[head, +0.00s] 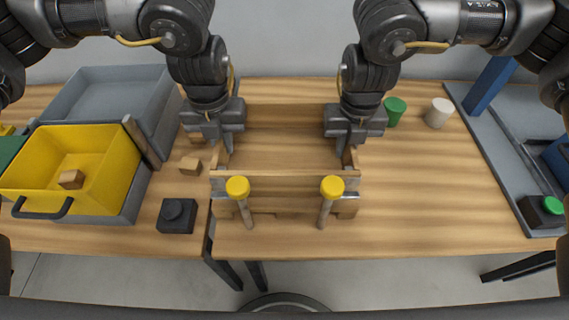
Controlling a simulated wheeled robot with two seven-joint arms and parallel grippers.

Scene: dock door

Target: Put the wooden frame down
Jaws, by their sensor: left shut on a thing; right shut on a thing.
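The wooden frame (285,181) is a box-like wooden piece with a front board, a back board and two short sides, at the middle of the table in the head view. My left gripper (222,150) is shut on its left side and my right gripper (347,152) is shut on its right side. Two pegs with yellow caps, a left one (238,188) and a right one (332,187), stand in front of the front board. I cannot tell whether the frame touches the table.
A yellow bin (110,160) with a wooden block (71,179) sits at the left beside a grey bin (85,92). A black block (177,216) lies near the front. Green (395,111) and white (438,113) cylinders stand right. The table (430,190) is clear right of the frame.

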